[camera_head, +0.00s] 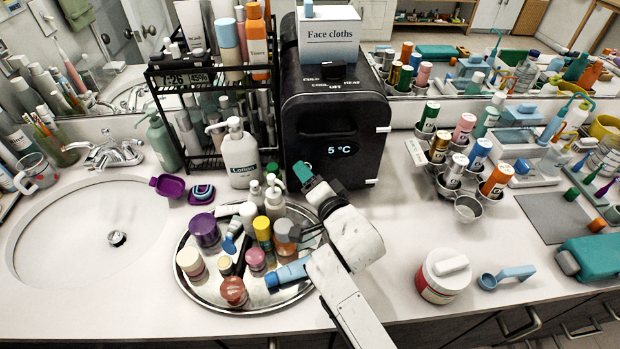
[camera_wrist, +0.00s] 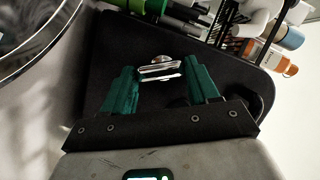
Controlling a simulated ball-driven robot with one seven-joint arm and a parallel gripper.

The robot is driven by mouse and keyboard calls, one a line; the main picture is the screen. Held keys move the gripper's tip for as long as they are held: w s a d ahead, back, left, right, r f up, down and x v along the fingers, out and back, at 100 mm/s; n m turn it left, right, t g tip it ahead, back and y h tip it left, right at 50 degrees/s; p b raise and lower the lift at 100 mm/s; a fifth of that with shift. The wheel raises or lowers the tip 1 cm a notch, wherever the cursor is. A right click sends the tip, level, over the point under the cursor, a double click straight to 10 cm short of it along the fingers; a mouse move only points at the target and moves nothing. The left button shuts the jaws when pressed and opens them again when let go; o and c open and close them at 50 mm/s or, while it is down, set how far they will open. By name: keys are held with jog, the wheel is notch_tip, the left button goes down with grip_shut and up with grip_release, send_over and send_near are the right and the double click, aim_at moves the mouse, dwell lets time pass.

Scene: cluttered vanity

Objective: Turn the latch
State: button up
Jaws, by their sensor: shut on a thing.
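The black mini fridge (camera_head: 335,120) stands on the counter against the mirror, its front showing "5 °C". In the wrist view its dark face (camera_wrist: 105,50) fills the middle. The latch (camera_wrist: 160,70) is a small shiny metal piece on that face, between my green fingers. My gripper (camera_wrist: 163,84) is shut on the latch, with one finger on either side. In the head view my gripper (camera_head: 304,173) is at the lower left front of the fridge, and the latch is hidden there.
A round silver tray (camera_head: 210,291) crowded with bottles and jars lies below my gripper. A lotion bottle (camera_head: 240,155) and a black rack (camera_head: 205,112) stand left of the fridge. A cup holder (camera_head: 441,187) with several cans is to the right. A face cloths box (camera_head: 328,38) sits on top.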

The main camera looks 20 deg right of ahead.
jog(key=n+g+h, duration=0.1)
jog(key=n, duration=0.1)
jog(key=n+h, duration=0.1)
jog(key=n, duration=0.1)
jog(key=n+g+h, duration=0.1)
jog(key=n, duration=0.2)
jog(key=shift+w+a+r+g+h, duration=0.1)
jog(key=shift+a+r+g+h, duration=0.2)
jog(key=shift+h, duration=0.1)
dwell(0.5)
jog(key=o, duration=1.1)
jog(key=shift+c, duration=0.2)
